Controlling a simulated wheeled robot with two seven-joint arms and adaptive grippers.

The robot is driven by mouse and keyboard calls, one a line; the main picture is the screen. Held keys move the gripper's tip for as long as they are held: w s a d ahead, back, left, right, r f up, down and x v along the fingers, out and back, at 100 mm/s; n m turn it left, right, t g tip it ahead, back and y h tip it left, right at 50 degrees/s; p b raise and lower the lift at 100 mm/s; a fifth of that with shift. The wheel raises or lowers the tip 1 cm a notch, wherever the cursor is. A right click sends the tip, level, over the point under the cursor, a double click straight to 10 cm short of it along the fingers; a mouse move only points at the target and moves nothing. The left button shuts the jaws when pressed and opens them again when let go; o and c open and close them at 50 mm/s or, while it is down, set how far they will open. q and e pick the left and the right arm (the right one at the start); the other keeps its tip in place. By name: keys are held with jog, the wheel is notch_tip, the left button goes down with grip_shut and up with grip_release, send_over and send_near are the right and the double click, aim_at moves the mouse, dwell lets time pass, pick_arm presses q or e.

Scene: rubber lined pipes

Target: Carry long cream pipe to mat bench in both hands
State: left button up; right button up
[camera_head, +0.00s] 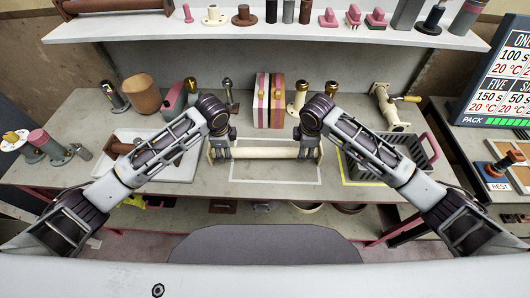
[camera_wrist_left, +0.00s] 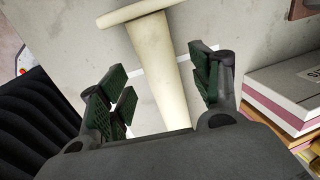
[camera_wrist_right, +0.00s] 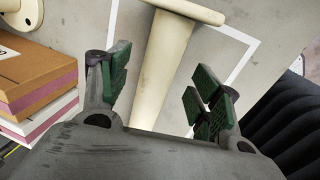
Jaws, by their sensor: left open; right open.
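The long cream pipe (camera_head: 265,153) lies crosswise on the grey bench (camera_head: 290,190), over the far part of a white-outlined rectangle, with a flange at each end. My left gripper (camera_head: 220,155) is at its left end and my right gripper (camera_head: 308,152) at its right end. In the left wrist view the pipe (camera_wrist_left: 160,65) runs between the open green-padded fingers (camera_wrist_left: 165,95). In the right wrist view the pipe (camera_wrist_right: 165,60) likewise runs between open fingers (camera_wrist_right: 160,95). Gaps show between pads and pipe. A mat bench cannot be picked out for certain.
A white tray (camera_head: 180,172) with a brown pipe stands left, a grey crate (camera_head: 412,150) right. Stacked boxes (camera_head: 268,100) stand behind the pipe, with flanged fittings (camera_head: 298,97) beside them. A shelf (camera_head: 270,30) overhangs the back. The bench in front of the pipe is clear.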

pick_arm(q)
jog(key=shift+w+f, duration=0.25)
jog(key=shift+f, duration=0.95)
jog(key=shift+w+f, duration=0.2)
jog(key=shift+f, duration=0.95)
pick_arm(e)
jog(key=shift+w+f, duration=0.25)
jog(key=shift+f, duration=0.95)
jog(key=shift+w+f, duration=0.25)
jog(key=shift+f, duration=0.9)
pick_arm(q)
grip_shut()
pick_arm(e)
grip_shut()
jog(key=shift+r, duration=0.1)
